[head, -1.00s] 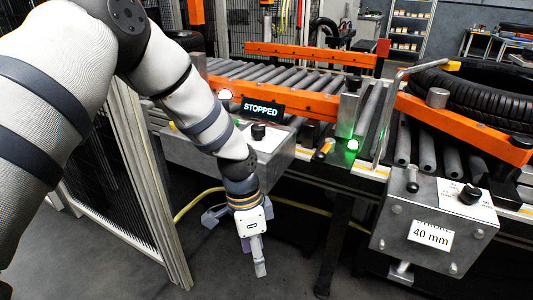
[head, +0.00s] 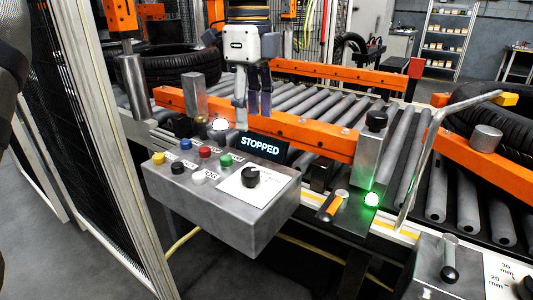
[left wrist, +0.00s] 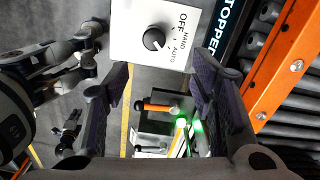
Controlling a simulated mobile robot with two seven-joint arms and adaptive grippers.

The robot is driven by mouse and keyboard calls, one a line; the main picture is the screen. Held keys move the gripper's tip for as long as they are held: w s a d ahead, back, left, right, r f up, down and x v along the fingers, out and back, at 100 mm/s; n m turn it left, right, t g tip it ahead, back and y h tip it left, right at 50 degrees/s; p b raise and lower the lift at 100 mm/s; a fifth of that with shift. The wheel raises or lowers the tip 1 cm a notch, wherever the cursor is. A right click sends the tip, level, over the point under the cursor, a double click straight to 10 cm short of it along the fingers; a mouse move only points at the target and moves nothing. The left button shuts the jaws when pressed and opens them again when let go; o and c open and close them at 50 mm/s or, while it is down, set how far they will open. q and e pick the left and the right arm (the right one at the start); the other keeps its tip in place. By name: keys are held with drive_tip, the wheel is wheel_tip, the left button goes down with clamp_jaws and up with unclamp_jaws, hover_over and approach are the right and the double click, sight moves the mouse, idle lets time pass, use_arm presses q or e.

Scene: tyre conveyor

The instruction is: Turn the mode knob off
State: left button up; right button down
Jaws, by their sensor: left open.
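The mode knob (head: 250,177) is a round black knob on a white plate, on the sloped top of a grey control box (head: 225,215). In the left wrist view the knob (left wrist: 153,39) shows near the top, beside the labels OFF, HAND and AUTO. Its white mark seems to point down-right, towards the AUTO side. My left gripper (head: 253,112) is open and empty, pointing down. In the head view it appears above the knob, apart from it. In the left wrist view its two fingers (left wrist: 163,80) stand apart, with the knob beyond them.
Several coloured buttons (head: 205,153) sit left of the knob. A STOPPED display (head: 262,145) stands behind the box. An orange-handled lever (head: 331,207) and a lit green lamp (head: 371,199) are to the right. The roller conveyor (head: 310,105) lies behind; a mesh fence (head: 85,130) stands left.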

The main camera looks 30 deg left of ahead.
sight(250, 171)
use_arm(q)
drive_tip(key=f, duration=0.7)
drive_tip(key=s+f, duration=0.1)
drive_tip(key=f, duration=0.3)
drive_tip(key=shift+f, duration=0.3)
drive_tip(key=c, duration=1.1)
